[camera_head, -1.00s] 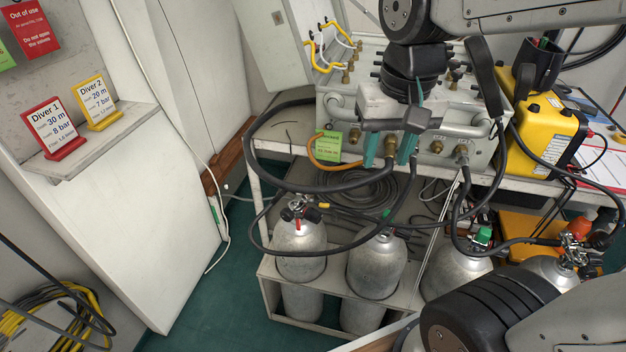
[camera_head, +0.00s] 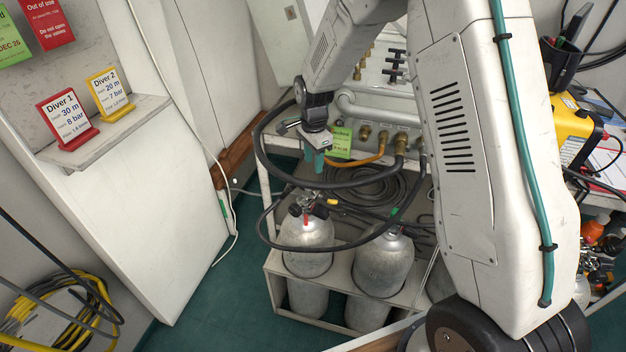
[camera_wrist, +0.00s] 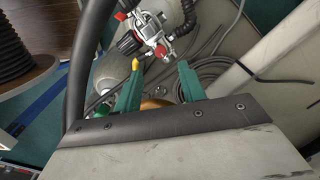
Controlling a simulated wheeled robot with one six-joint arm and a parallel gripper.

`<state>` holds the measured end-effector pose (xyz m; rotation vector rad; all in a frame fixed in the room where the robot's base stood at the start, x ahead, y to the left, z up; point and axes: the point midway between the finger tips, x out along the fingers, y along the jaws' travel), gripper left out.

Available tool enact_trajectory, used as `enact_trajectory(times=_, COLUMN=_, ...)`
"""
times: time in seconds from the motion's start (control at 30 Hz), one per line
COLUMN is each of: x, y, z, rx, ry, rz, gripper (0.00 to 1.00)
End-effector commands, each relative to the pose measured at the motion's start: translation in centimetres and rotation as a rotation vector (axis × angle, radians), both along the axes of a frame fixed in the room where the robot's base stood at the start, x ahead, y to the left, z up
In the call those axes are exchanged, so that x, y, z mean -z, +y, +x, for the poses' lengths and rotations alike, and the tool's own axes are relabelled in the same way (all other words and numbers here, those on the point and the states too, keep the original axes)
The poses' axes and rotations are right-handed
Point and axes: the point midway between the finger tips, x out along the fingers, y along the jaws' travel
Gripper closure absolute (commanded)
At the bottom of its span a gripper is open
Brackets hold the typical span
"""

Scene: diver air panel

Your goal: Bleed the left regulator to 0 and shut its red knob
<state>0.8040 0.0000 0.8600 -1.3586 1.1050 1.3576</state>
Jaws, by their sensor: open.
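A metal regulator with black and red parts (camera_head: 308,207) sits on top of the left grey cylinder (camera_head: 305,247). In the wrist view the regulator (camera_wrist: 151,32) is beyond my fingertips, with black knobs and a small red part (camera_wrist: 160,51). I cannot read any pressure from it. My gripper (camera_head: 313,165) has teal fingers, points down and is above the regulator, apart from it. In the wrist view the fingers of my gripper (camera_wrist: 160,68) are spread, with nothing held between them. My arm hides much of the right side of the panel.
A black hose (camera_head: 262,165) loops close around my gripper. The air panel (camera_head: 380,105) with brass fittings is behind it. A second cylinder (camera_head: 383,268) stands to the right in the same rack. Diver 1 (camera_head: 68,122) and Diver 2 (camera_head: 109,92) cards stand on the left shelf.

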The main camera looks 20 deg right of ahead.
Motion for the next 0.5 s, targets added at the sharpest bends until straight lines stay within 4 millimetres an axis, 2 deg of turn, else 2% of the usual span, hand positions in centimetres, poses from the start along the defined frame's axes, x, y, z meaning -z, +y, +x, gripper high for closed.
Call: enact_trajectory(times=0.5, x=7.1, y=0.0, z=0.0, rx=0.005, ry=0.003, rz=-0.001, gripper=0.59)
